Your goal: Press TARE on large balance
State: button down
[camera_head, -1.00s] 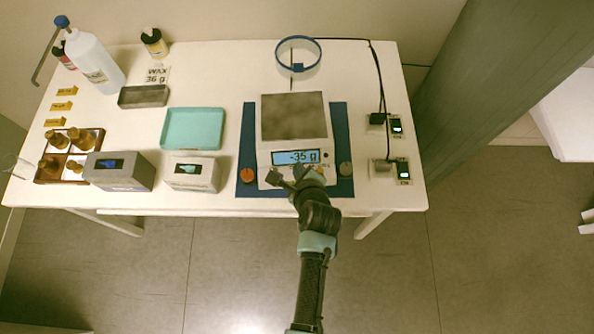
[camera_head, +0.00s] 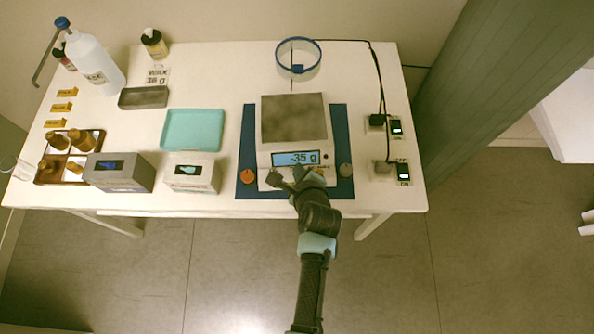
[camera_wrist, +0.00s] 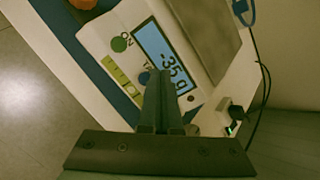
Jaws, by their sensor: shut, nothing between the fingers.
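The large balance (camera_head: 293,145) stands on a blue mat, with a bare grey pan (camera_head: 293,118) and a display (camera_head: 295,158) that reads -35 g. The display also shows in the wrist view (camera_wrist: 163,52). My gripper (camera_head: 287,177) is at the front panel of the balance, below the display. In the wrist view my gripper (camera_wrist: 161,82) is shut and empty, its fingertips over the panel beside a partly covered label beginning "TA". I cannot tell whether the fingertips touch the panel.
Two smaller grey devices (camera_head: 118,173) (camera_head: 192,174) and a teal tray (camera_head: 192,129) are to the left. A blue-rimmed clear ring (camera_head: 299,60) is behind; power switches (camera_head: 396,128) are at right.

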jog(key=shift+f, duration=0.15)
dwell(0.7)
jog(key=shift+f, duration=0.3)
jog(key=shift+f+b, duration=0.35)
jog(key=shift+f, duration=0.05)
dwell(0.5)
jog(key=shift+r, duration=0.1)
jog(key=shift+r+p, duration=0.75)
jog(key=shift+p, duration=0.25)
notch_tip(320, 180, up, 5)
jog(key=p, duration=0.5)
